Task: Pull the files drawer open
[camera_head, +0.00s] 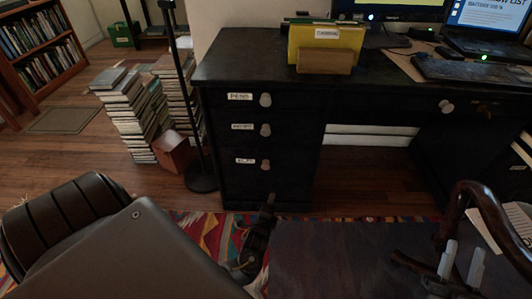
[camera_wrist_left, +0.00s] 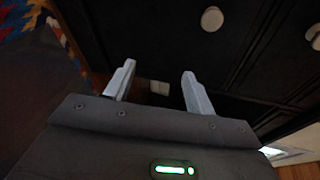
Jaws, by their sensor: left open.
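The files drawer (camera_head: 245,178) is the lowest of three labelled drawers in the left pedestal of the black desk. Its front looks flush with the pedestal, and its pale round knob (camera_head: 265,164) is right of the label. My left gripper (camera_head: 269,200) is low in front of this drawer, below the knob. In the left wrist view its two grey fingers (camera_wrist_left: 157,85) are apart with nothing held between them. A pale knob (camera_wrist_left: 212,19) shows beyond the fingers, clear of them. My right gripper (camera_head: 461,262) is at lower right, fingers apart and empty, away from the drawer.
The desk top (camera_head: 250,66) carries a yellow file holder (camera_head: 326,45), a keyboard (camera_head: 468,71) and screens. A black stand (camera_head: 202,182), a small brown box (camera_head: 172,151) and book stacks (camera_head: 128,116) stand left of the pedestal. A patterned rug (camera_head: 205,228) covers the floor in front.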

